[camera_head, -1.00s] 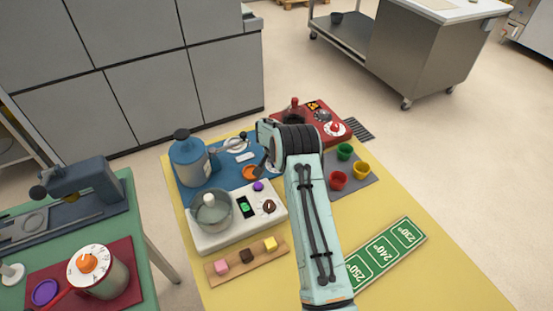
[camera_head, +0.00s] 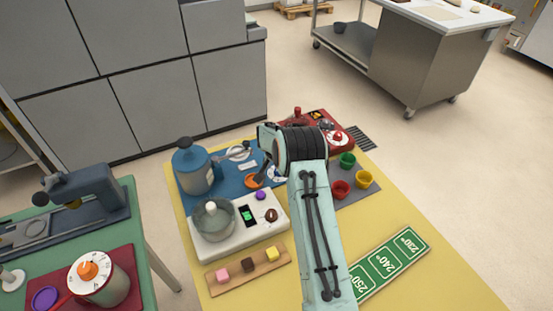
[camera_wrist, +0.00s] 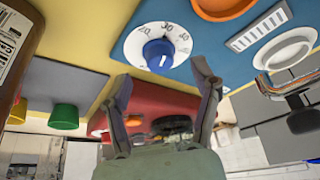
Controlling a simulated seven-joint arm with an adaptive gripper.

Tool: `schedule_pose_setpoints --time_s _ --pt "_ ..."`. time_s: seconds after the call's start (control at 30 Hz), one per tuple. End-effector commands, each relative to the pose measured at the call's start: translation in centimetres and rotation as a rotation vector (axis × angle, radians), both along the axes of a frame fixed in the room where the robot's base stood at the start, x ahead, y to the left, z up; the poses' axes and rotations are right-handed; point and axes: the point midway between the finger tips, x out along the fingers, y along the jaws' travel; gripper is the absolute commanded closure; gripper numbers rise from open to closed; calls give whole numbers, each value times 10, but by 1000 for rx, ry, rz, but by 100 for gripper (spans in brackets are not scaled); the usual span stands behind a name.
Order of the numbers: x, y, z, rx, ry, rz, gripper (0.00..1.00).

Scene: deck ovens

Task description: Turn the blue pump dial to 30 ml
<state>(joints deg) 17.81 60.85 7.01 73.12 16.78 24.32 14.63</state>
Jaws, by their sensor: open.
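The blue pump dial (camera_wrist: 158,52) is a blue knob on a white round scale, on a blue panel in the wrist view. The figures 20 and 30 show along the scale's upper edge in that picture. A pale mark shows on the knob's lower part, but I cannot tell which figure it matches. My gripper (camera_wrist: 162,84) is open and empty. Its two fingers stand apart, below the dial in the picture, with the knob showing between and beyond their tips. In the head view my arm hides most of the dial; the blue pump bottle (camera_head: 194,170) stands to its left.
An orange ring (camera_head: 254,181) and a white round dish (camera_head: 239,153) lie on the blue panel. A red unit (camera_head: 320,121) stands behind my arm. Red, green and yellow cups (camera_head: 341,188) are to the right. A white scale unit (camera_head: 246,236) is in front.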

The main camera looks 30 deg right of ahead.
Motion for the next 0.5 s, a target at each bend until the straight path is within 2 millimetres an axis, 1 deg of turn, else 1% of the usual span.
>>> schedule_pose_setpoints --time_s 0.03,0.1,0.3,0.4,0.5 --pt "-3 3 12 -2 -3 1 38" --pt "-8 7 28 -1 -4 2 38" --pt "-21 18 67 -1 -3 2 38" --pt "-25 21 79 -1 -2 1 38" --pt "-27 23 86 0 -1 1 38"
